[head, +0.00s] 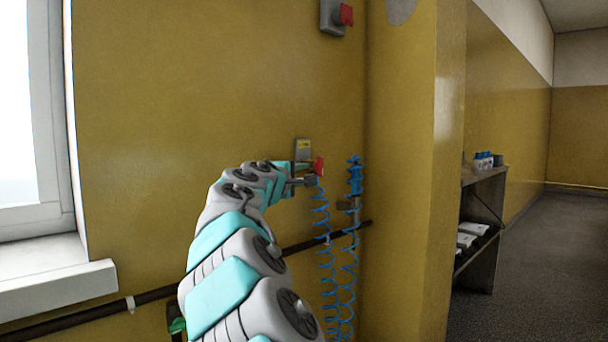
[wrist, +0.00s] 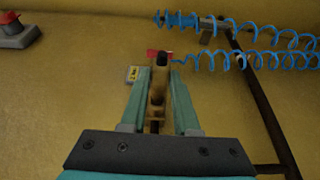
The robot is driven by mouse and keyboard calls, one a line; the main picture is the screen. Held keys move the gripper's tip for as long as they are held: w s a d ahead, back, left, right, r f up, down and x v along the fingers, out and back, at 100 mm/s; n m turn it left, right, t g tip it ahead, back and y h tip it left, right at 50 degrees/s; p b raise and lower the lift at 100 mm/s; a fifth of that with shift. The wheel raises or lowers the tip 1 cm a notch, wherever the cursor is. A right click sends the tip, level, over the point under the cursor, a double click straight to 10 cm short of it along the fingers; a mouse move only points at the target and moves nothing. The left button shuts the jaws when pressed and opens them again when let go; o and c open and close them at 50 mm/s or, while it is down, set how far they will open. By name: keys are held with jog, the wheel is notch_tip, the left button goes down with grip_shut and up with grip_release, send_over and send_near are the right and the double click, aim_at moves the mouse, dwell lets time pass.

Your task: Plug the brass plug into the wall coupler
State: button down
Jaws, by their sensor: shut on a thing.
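My gripper (wrist: 158,92) is shut on the brass plug (wrist: 157,104), which lies lengthwise between the two teal fingers in the wrist view. Its dark far end (wrist: 162,59) is beside a red part (wrist: 152,53), and a coiled blue hose (wrist: 220,62) starts next to it. In the head view my gripper (head: 297,178) is by the yellow wall, close to the red part (head: 318,166) and below a small yellow-labelled plate (head: 303,146). The wall coupler cannot be made out clearly there; my gripper and the plug cover that spot. I cannot tell whether plug and coupler touch.
A second coiled blue hose hangs at the right from a blue fitting (head: 354,170). A dark pipe (head: 105,306) runs along the wall below. A red switch on a grey box (head: 333,17) is above. A window sill (head: 60,290) is left; a wall corner and shelf (head: 482,222) are right.

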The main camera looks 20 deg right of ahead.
jog(key=shift+w+a+r+p, duration=0.1)
jog(key=shift+w+a+p, duration=0.1)
jog(key=shift+w, duration=0.3)
jog(key=shift+w+a+p, duration=0.15)
jog(key=shift+w, duration=0.35)
jog(key=c, duration=0.6)
grip_release()
jog(key=b+v, duration=0.1)
jog(key=v, duration=0.6)
jog(key=shift+s+a, duration=0.2)
jog(key=shift+a, duration=0.15)
